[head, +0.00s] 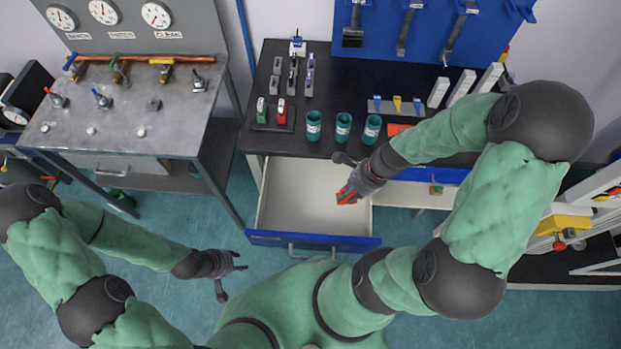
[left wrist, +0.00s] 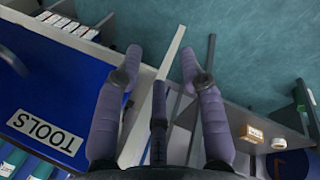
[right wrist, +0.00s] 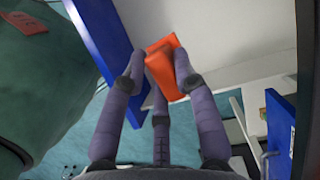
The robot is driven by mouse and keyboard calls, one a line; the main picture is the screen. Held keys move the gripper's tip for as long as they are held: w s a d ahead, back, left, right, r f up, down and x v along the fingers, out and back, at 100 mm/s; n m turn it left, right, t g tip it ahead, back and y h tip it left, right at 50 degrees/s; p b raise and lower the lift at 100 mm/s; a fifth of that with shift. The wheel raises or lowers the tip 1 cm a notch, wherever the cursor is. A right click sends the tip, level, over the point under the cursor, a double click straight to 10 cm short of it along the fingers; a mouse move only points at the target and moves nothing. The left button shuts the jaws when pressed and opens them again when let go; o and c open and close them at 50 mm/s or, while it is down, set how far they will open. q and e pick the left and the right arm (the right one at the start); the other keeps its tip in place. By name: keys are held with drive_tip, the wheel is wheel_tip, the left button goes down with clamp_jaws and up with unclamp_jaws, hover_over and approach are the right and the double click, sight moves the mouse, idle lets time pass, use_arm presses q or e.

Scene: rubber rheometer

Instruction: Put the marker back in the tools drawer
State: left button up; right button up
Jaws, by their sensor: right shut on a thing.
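My right gripper (head: 352,188) is shut on an orange, blocky thing, which I take to be the marker (right wrist: 166,66). In the head view the marker (head: 346,197) shows at the fingertips, over the right side of the open drawer (head: 312,241). The drawer has a blue front and a bare, pale inside. My left gripper (head: 236,264) is open and empty, left of the drawer front. In the left wrist view its fingers (left wrist: 160,65) are spread, and a blue panel (left wrist: 85,85) carries a label reading TOOLS.
The black bench (head: 320,60) above the drawer holds several teal cups (head: 343,127), a stand with green and red items (head: 272,117), and an orange flat thing (head: 398,129). A grey metal table (head: 120,120) with gauges stands to the left. Open floor lies left of the drawer.

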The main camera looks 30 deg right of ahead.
drive_tip(key=shift+s+d+m+t, duration=0.2)
drive_tip(key=shift+s+m+t, duration=0.15)
drive_tip(key=shift+m, duration=0.45)
drive_tip(key=shift+w+a+f, duration=0.1)
drive_tip(key=shift+w+f, duration=0.15)
drive_tip(key=w+a+f+b, duration=0.2)
drive_tip(key=w+f, duration=0.2)
drive_tip(key=w, duration=0.4)
drive_tip(key=b, duration=0.2)
hover_over(316, 191)
wheel_tip(316, 191, down, 6)
drive_tip(key=shift+r, duration=0.25)
use_arm(q)
wheel_tip(316, 191, down, 6)
drive_tip(key=b, duration=0.2)
drive_tip(key=shift+w, duration=0.4)
use_arm(e)
drive_tip(key=shift+f, duration=1.55)
use_arm(q)
drive_tip(key=shift+f, duration=0.1)
